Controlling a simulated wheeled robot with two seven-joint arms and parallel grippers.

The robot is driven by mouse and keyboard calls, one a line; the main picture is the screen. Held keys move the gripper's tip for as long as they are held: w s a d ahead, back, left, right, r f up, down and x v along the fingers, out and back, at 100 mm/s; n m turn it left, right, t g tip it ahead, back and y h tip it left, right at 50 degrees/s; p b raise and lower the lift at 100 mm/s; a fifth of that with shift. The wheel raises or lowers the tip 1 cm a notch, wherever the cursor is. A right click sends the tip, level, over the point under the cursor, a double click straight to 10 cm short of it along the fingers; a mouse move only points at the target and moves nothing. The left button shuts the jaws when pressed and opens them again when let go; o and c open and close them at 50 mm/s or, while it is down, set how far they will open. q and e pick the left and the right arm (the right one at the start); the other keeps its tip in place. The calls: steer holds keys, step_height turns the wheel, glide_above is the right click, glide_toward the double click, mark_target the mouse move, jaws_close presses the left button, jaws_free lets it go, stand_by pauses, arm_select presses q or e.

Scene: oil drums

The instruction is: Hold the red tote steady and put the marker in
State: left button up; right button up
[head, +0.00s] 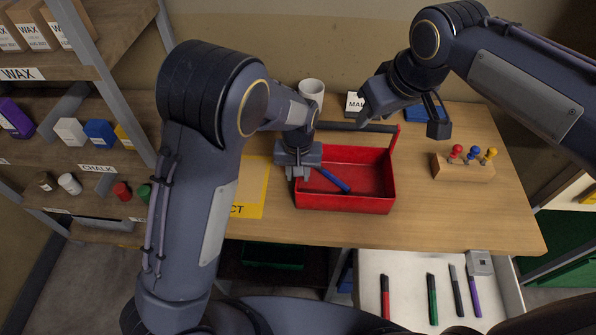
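The red tote (372,207) stands on the wooden table, with a dark bar handle (358,127) across its top. A blue marker (332,180) lies slantwise inside the tote; its left end is close to my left gripper. My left gripper (297,174) is at the tote's left wall, its fingers close together over the rim and seemingly shut on it. My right gripper (405,118) is open and empty, above and behind the tote's right end, with its fingers wide apart.
An open drawer (405,265) below the table's front holds red, green, black and purple markers. A wooden block (463,170) with coloured pegs stands right of the tote. A white mug (312,90) is behind; a yellow sheet (252,190) lies left. Shelves with boxes (70,132) stand at left.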

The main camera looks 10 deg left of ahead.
arm_select(q)
step_height(320, 180, up, 12)
stand_by(0.5)
